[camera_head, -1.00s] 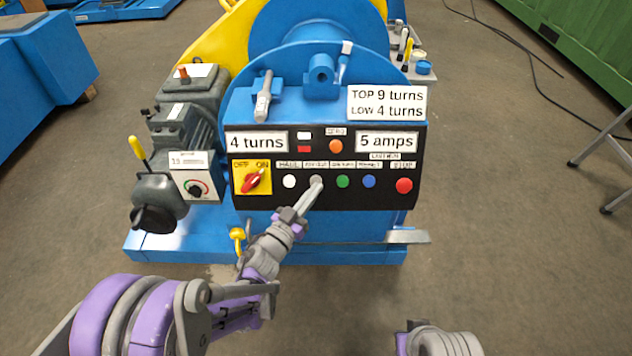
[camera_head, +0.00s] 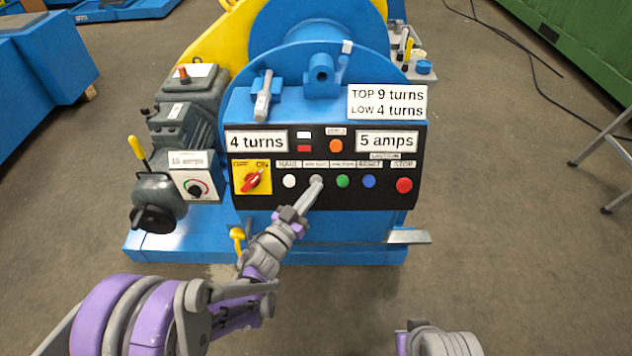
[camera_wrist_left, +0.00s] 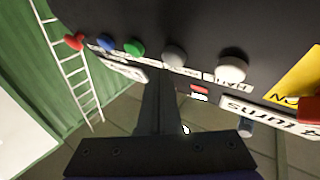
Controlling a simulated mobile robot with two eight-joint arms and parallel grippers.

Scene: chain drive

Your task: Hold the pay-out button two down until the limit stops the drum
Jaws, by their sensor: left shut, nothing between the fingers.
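The black control panel (camera_head: 270,198) on the blue drum machine carries a row of round buttons. The grey button, second from the left, is mostly hidden behind my fingertips in the head view and shows in the left wrist view (camera_wrist_left: 174,55). Its label is too blurred to read surely. My left gripper (camera_head: 316,184) is shut and empty, its tips at the grey button; I cannot tell whether the button is pressed in. The blue drum (camera_head: 318,22) is behind the panel. The turns display (camera_head: 256,142) reads 4 turns.
White (camera_head: 289,181), green (camera_head: 343,181), blue (camera_head: 369,181) and red stop (camera_head: 404,185) buttons share the row. A red rotary switch (camera_head: 254,180) is at left. The amps display (camera_head: 387,142) reads 5 amps. A sign (camera_head: 387,102) reads TOP 9 turns, LOW 4 turns.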

